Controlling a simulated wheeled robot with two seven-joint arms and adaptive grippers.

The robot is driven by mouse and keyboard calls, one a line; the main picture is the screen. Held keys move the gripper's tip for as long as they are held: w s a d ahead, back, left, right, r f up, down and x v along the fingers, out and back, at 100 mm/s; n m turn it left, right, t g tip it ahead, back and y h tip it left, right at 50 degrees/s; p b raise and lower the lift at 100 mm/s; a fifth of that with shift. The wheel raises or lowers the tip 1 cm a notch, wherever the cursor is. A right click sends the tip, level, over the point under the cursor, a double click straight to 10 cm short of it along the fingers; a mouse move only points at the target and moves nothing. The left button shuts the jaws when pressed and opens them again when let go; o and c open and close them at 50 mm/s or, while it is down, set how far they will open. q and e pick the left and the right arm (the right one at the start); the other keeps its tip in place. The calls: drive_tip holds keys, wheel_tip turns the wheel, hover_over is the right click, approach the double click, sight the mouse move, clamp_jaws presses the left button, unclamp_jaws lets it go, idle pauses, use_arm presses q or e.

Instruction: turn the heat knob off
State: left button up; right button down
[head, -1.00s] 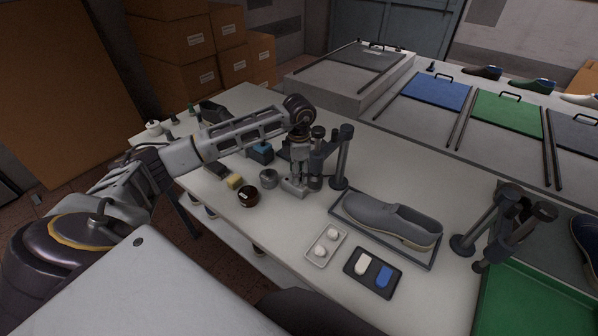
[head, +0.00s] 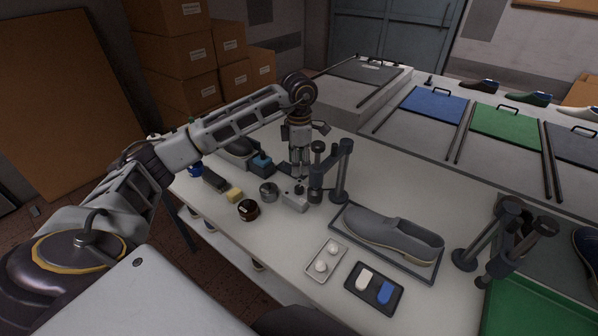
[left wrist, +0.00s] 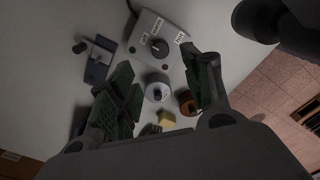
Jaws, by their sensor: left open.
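The heat control box (head: 293,198) is a small light grey box on the white table, left of a dark post stand. In the left wrist view the box (left wrist: 142,55) has a round dark heat knob (left wrist: 159,46) on top, with small white labels around it. One label seems to read "HOT"; where the knob points is hard to tell. My left gripper (head: 298,175) points down above the box. In the left wrist view its open fingers (left wrist: 163,72) are spread and empty, with the knob beyond their tips, apart from them. My right gripper is not in view.
Close by are a dark post stand (head: 341,175), a metal cup (head: 268,192), a brown jar (head: 248,210) and a yellow block (head: 234,195). A grey shoe (head: 395,232) lies in a tray to the right. Bare tabletop shows in front of the box.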

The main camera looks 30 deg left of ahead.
use_arm(q)
drive_tip(key=shift+r, duration=1)
drive_tip(key=shift+r, duration=0.15)
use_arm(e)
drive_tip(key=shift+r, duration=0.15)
use_arm(q)
wheel_tip(320, 180, up, 9)
drive_tip(key=p, duration=0.9)
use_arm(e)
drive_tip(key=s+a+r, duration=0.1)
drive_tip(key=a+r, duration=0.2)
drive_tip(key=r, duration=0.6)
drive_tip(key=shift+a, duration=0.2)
